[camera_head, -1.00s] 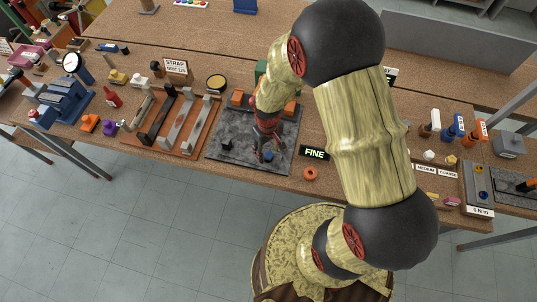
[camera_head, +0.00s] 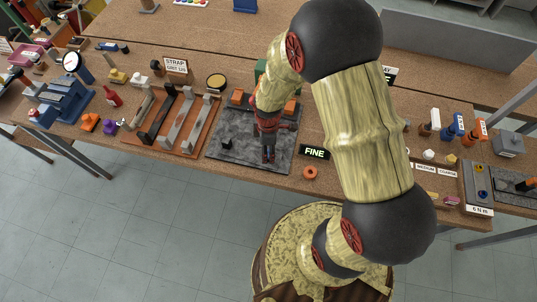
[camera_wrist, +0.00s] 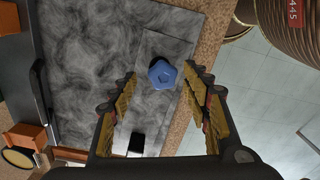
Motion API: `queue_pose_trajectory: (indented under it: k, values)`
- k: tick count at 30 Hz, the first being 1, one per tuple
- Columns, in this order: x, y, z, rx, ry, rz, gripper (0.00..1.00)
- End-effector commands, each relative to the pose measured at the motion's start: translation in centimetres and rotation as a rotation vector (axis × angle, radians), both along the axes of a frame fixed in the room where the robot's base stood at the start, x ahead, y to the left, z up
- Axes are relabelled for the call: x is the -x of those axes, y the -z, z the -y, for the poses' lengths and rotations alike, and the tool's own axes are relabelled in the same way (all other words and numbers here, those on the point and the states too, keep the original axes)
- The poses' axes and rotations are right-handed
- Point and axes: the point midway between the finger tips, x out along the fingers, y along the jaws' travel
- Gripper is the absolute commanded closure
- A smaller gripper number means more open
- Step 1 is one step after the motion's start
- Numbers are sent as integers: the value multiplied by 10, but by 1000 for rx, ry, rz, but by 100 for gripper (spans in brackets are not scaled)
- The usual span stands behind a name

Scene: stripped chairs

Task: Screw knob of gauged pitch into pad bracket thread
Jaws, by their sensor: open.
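A blue lobed knob (camera_wrist: 162,73) shows in the wrist view near one end of a flat grey strip (camera_wrist: 152,52) on a mottled dark grey plate. I cannot tell whether the strip is the pad bracket or whether the knob sits in a thread. My gripper (camera_wrist: 160,76) is open, with one finger on either side of the knob in the picture. No contact shows. In the head view my gripper (camera_head: 268,157) points down over the front part of the plate (camera_head: 226,128) and hides the knob.
A black block (camera_wrist: 136,144) stands near the knob, also seen in the head view (camera_head: 227,144). Orange blocks (camera_head: 238,98) stand at the plate's back. A FINE sign (camera_head: 314,152) and an orange ring (camera_head: 310,172) lie to the right. An orange tray (camera_head: 172,125) is left.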

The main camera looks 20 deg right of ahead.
Motion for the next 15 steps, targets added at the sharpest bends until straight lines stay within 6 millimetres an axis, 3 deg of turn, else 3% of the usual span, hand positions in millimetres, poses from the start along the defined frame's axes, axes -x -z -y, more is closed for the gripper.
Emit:
queue_pose_trajectory:
  k: [11,15]
  values:
    - [0,0,0,0,-39,0,52]
    - [0,0,0,0,-147,0,52]
